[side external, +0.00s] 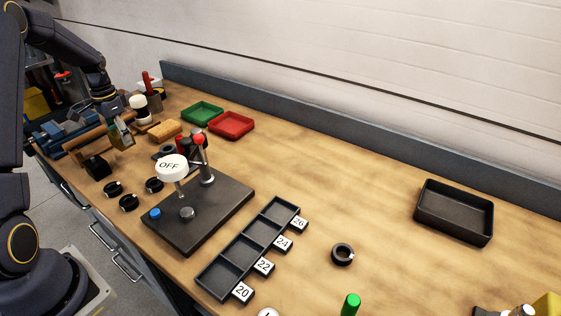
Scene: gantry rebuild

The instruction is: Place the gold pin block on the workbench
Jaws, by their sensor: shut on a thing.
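My gripper (116,124) is at the left end of the workbench (340,200), pointing down. It is shut on a small gold block, the gold pin block (122,141), which shows below the fingers. I cannot tell whether the block touches the bench or hangs just above it. The fingers and the block's upper part are small and partly hidden.
Clutter surrounds my gripper: wooden pieces, a tan block (166,129), a black block (97,167) and black rings. Green (202,112) and red (232,124) trays lie behind. A dark plate (215,218) carries a lever and an OFF sign. The bench's right middle is mostly clear.

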